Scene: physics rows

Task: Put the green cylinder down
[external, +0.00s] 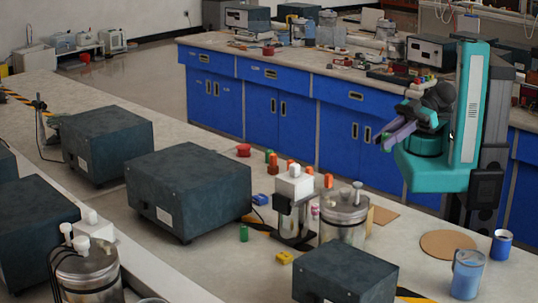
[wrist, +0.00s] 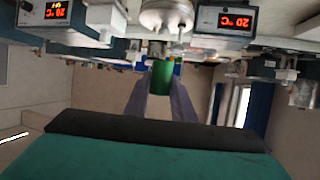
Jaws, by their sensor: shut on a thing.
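My gripper (wrist: 162,92) has two purple fingers, one on each side of a green cylinder (wrist: 161,77) at their tips, and is shut on it. In the external view my gripper (external: 388,139) is at the right, in the air in front of the blue cabinets and above the near bench. The held cylinder is hard to make out there. Another green cylinder (external: 244,233) stands on the near bench (external: 205,262), and one more green piece (external: 268,156) stands further back beside an orange one.
Blue beakers (external: 467,274) stand at the right. A steel pot (external: 344,212), a glass apparatus (external: 294,205) and dark boxes (external: 188,188) crowd the middle. Bare bench shows around the mats.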

